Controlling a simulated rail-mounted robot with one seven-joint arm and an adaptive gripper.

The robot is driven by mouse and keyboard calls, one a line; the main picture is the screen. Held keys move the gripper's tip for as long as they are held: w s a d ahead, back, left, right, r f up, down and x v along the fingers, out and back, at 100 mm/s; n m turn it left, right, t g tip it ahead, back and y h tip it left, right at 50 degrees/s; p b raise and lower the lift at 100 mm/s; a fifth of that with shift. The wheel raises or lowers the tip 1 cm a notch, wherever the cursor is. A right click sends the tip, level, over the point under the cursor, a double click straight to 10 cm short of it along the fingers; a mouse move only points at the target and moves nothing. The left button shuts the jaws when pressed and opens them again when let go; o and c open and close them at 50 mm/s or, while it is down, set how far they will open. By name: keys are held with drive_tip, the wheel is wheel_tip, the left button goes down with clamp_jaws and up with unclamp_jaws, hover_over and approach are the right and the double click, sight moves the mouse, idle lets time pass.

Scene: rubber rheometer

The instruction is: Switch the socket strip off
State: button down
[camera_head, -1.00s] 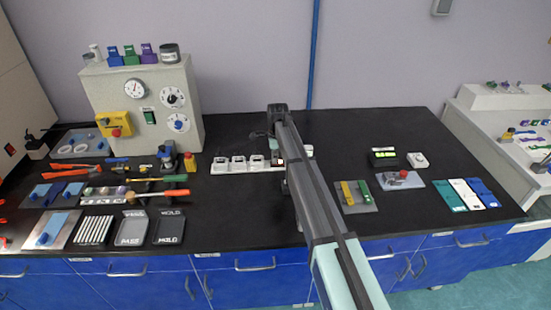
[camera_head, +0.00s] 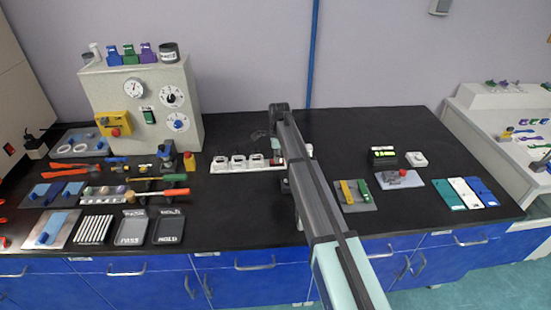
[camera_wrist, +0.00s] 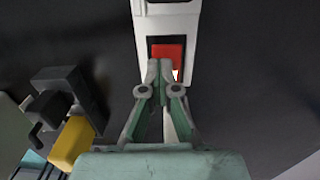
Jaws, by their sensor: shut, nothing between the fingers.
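The white socket strip (camera_head: 222,167) lies on the black bench, left of and partly behind my arm in the head view. Its end also shows at the top of the wrist view (camera_wrist: 187,12). A red rocker switch (camera_wrist: 168,54) sits in a dark frame on that end. My gripper (camera_wrist: 160,68) is shut and empty, with its fingertips together at the near edge of the red switch, covering part of it. I cannot tell whether the tips touch it or which way the rocker is tilted. My arm hides part of the strip in the head view.
White plugs or adapters (camera_head: 238,160) stand along the strip. A dark device with a yellow block (camera_wrist: 72,142) is at the left of the wrist view. A grey instrument box (camera_head: 182,92) stands at the back left.

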drive_tip(key=shift+w+d, duration=0.1)
drive_tip(key=shift+d, duration=0.1)
drive_tip(key=shift+r, duration=0.2)
wheel_tip(320, 180, up, 14)
drive_tip(key=shift+f+b, duration=0.2)
drive_tip(key=shift+b, duration=0.2)
drive_tip(key=shift+w+d+r+y, duration=0.2)
drive_tip(key=shift+w+y, duration=0.25)
drive_tip(key=shift+y, duration=0.15)
drive_tip(key=shift+f, duration=0.1)
drive_tip(key=f+p, duration=0.1)
drive_tip(key=f, duration=0.3)
drive_tip(key=a+f+p, duration=0.1)
drive_tip(key=f, duration=0.4)
drive_tip(key=a+f+p, duration=0.1)
drive_tip(key=f+p, duration=0.1)
drive_tip(key=f, duration=0.2)
drive_tip(key=shift+s+f, duration=0.15)
drive_tip(key=shift+f, duration=0.25)
